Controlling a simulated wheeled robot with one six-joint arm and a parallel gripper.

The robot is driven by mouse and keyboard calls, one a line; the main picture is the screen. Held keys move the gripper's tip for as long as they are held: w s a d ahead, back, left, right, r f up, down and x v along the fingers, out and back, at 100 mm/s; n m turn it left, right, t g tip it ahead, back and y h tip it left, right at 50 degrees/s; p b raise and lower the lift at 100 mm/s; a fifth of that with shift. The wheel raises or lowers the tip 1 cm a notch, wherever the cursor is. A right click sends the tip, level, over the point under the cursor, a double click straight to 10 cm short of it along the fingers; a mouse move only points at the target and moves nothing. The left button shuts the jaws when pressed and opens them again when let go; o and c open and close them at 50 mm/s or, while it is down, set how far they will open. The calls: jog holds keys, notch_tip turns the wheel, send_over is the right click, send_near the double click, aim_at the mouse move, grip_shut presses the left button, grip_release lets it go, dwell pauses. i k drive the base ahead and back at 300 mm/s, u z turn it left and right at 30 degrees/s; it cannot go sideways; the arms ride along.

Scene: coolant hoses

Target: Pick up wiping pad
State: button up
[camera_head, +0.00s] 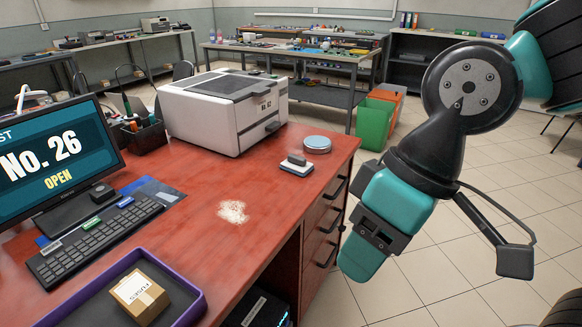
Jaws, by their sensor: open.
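A small dark grey block, which looks like the wiping pad (297,158), rests on a white plate (296,169) near the right edge of the red desk. My gripper (440,245) hangs beyond the desk's right side, over the tiled floor. It is open and I see nothing held in it. It is apart from the pad, to its right and lower in the picture. The pad is unobstructed in this view.
A pale powdery patch (233,211) lies on the desk (200,255). A round tin (317,144) stands close behind the pad, and a printer (222,108) behind to the left. A monitor (50,155), keyboard (95,238) and purple-rimmed tray (190,314) with a fuses box (140,297) are left.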

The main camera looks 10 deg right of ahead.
aim_at(298, 166)
jog(key=u, duration=0.5)
jog(key=k, duration=1.2)
jog(key=z, duration=0.05)
jog(key=i, duration=0.35)
jog(key=z, duration=0.85)
jog(key=i, duration=1.4)
jog(key=u, duration=0.9)
jog(key=i, duration=0.45)
jog(key=u, duration=0.35)
